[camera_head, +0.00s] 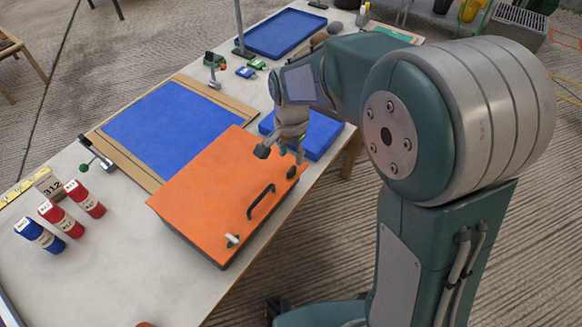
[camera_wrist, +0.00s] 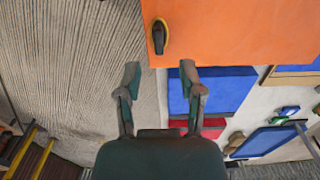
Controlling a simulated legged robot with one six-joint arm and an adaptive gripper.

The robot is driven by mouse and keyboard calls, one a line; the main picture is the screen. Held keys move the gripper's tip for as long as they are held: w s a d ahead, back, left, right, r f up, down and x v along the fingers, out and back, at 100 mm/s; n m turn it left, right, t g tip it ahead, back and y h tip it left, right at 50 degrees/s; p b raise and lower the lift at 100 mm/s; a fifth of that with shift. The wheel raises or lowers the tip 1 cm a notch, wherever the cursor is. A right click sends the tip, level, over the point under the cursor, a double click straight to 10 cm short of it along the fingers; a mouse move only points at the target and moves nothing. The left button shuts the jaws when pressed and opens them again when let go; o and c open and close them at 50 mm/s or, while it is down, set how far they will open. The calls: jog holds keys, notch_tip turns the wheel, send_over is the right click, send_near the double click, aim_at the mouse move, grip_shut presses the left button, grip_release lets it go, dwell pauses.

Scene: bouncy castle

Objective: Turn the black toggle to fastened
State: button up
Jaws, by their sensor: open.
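The black toggle (camera_wrist: 160,37) sits on the orange panel (camera_wrist: 225,30), near its edge, in the wrist view. Its long side runs roughly up and down in that picture, with a yellowish rim around it. In the head view the toggle (camera_head: 292,172) is a small dark shape near the right corner of the orange case (camera_head: 205,190). My gripper (camera_wrist: 160,73) is open and empty, its two fingers spread on either side of the toggle's line but short of it. In the head view my gripper (camera_head: 281,153) is over that same corner. Contact cannot be told.
A black handle (camera_head: 260,201) and a pale green-based latch (camera_head: 232,240) are on the case. A blue block (camera_head: 318,135) lies beside it. A wood-framed blue panel (camera_head: 160,125) lies behind.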

aim_at(291, 169)
notch_tip(291, 169, down, 6)
jog(key=shift+r, duration=0.1)
grip_shut()
